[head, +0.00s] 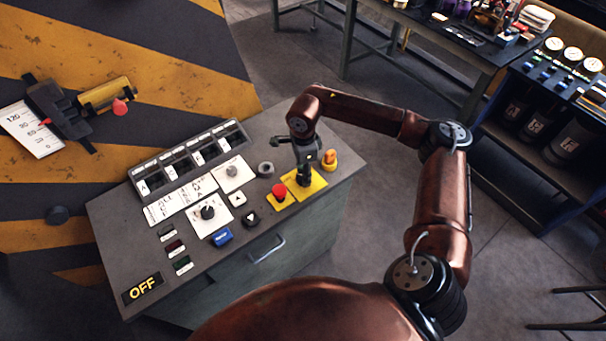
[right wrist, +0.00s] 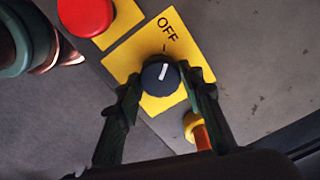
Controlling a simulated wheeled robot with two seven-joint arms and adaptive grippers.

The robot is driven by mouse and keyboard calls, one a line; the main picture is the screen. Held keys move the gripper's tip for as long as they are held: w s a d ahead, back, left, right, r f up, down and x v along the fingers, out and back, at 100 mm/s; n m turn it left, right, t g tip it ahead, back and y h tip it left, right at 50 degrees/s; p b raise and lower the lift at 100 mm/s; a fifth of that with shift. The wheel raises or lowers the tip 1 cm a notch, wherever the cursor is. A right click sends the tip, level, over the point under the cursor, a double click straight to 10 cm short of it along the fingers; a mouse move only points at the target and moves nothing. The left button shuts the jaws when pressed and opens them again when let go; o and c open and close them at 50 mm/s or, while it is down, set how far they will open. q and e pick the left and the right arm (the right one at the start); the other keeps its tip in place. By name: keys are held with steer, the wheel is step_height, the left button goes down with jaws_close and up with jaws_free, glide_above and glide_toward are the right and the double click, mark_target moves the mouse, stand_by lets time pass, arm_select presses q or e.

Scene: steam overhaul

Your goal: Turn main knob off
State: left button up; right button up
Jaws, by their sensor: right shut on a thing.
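The main knob (right wrist: 160,79) is a round dark knob with a white pointer line, on a yellow plate (right wrist: 121,65) marked OFF. The pointer is turned toward the small tick below the word OFF. My right gripper (right wrist: 160,75) is shut on the knob, one finger on each side. In the head view my right gripper (head: 304,176) reaches down onto the yellow plate (head: 318,183) at the console's right part and hides most of the knob. My left gripper is not in view.
A red button (head: 279,190) is left of the knob, and an orange knob (head: 329,157) is right of it. The grey console (head: 113,229) also holds dials, switches and a lit OFF sign (head: 142,288). A workbench (head: 440,35) stands at the back right.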

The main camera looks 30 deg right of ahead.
steer(key=shift+w+n+b, duration=0.1)
steer(key=shift+n+b, duration=0.2)
steer(key=shift+n, duration=0.6)
steer(key=shift+r, duration=0.1)
steer(key=o, duration=1.2)
steer(key=shift+c, duration=0.2)
step_height(320, 180, up, 12)
